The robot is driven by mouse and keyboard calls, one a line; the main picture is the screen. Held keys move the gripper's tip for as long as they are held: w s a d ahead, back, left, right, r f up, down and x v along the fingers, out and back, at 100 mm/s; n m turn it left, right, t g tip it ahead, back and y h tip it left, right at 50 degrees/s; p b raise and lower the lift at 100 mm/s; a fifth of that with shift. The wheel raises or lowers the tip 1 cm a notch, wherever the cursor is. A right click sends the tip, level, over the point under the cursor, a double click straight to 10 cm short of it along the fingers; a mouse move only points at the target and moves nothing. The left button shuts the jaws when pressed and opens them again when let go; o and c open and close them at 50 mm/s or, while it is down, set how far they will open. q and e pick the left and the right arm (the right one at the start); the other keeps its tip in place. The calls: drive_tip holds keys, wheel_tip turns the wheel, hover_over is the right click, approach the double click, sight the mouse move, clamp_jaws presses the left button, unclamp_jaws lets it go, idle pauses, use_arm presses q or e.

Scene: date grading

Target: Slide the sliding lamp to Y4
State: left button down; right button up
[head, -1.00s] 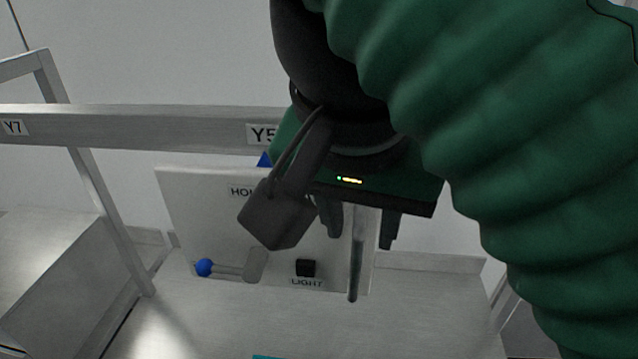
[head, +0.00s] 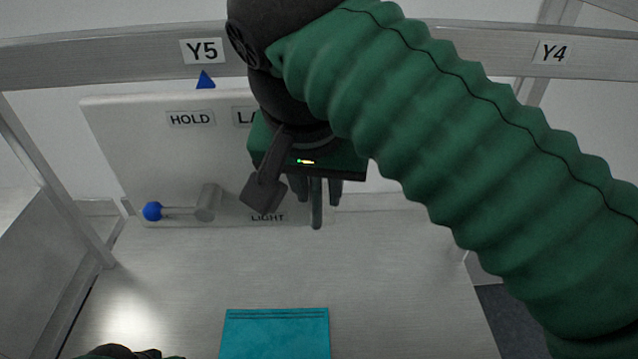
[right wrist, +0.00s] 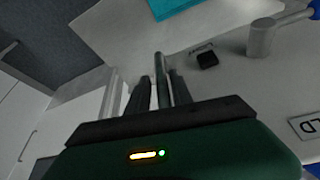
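The sliding lamp is a pale panel (head: 140,150) below the rail, with HOLD and LIGHT labels and a partly hidden label. Its blue pointer (head: 205,80) stands directly under the Y5 label (head: 202,51). The Y4 label (head: 551,52) is farther right on the rail. A thin upright rod handle (head: 317,212) is at the panel's right. My right gripper (head: 318,196) has its fingers close on both sides of the rod and appears shut on it. The rod also shows between the fingers in the right wrist view (right wrist: 162,75). My arm hides the panel's right part.
A blue-knobbed lever (head: 153,211) projects at the panel's lower left. A teal flat item (head: 275,338) lies on the pale table (head: 380,285). The rail (head: 120,62) runs across above. Between panel and Y4, my right arm covers much of the view.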

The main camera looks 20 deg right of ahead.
drive_tip(key=shift+w+a, duration=0.2)
drive_tip(key=shift+a, duration=0.25)
clamp_jaws()
drive_tip(key=shift+s+d, duration=0.1)
drive_tip(key=shift+d, duration=0.35)
drive_tip(key=shift+a, duration=0.1)
